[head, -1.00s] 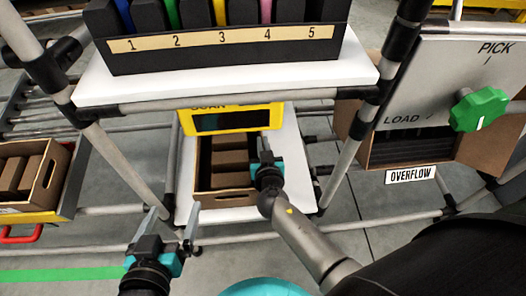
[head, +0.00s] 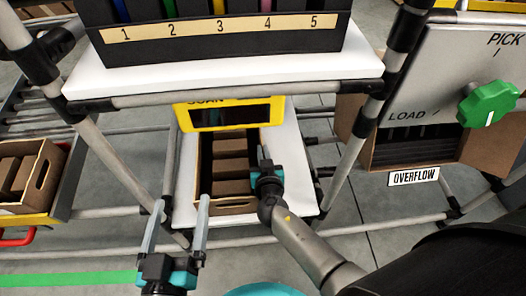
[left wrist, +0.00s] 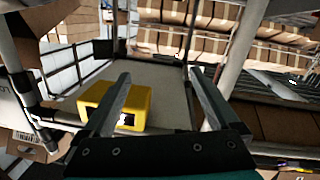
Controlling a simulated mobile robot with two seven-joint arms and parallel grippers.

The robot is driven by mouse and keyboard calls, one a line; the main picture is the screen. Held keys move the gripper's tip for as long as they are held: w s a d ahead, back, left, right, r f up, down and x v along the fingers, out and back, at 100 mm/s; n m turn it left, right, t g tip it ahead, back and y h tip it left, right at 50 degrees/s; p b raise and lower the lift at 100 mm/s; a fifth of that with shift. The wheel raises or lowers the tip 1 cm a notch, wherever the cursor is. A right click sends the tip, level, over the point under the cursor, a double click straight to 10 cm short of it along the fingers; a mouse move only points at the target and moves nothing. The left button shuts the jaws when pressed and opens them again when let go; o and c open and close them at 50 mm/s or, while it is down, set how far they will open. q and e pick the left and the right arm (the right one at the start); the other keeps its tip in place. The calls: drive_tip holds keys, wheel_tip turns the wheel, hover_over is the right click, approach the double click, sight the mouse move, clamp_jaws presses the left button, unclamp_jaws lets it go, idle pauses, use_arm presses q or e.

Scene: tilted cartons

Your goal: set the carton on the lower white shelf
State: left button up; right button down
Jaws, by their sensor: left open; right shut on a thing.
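The open brown carton (head: 228,208), with several brown boxes inside, is at the lower white shelf (head: 303,180), under the yellow-framed scanner. It looks level and within the shelf's outline; I cannot tell whether its base touches the shelf. My right gripper (head: 264,157) is shut on the carton's right wall, its fingertips partly hidden. My left gripper (head: 180,206) is open and empty, just left of and in front of the carton's near left corner. In the left wrist view its two fingers (left wrist: 160,80) are spread with nothing between them.
The yellow scanner (head: 228,113) overhangs the carton's far end. The upper white shelf (head: 225,78) holds a black numbered rack. Grey posts (head: 112,155) flank the lower shelf. Another carton (head: 32,172) is at left. An overflow bin (head: 415,150) and green knob (head: 488,103) are at right.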

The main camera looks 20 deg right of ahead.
drive_tip(key=c, duration=1.5)
unclamp_jaws()
drive_tip(key=shift+f, duration=0.15)
drive_tip(key=o, duration=0.5)
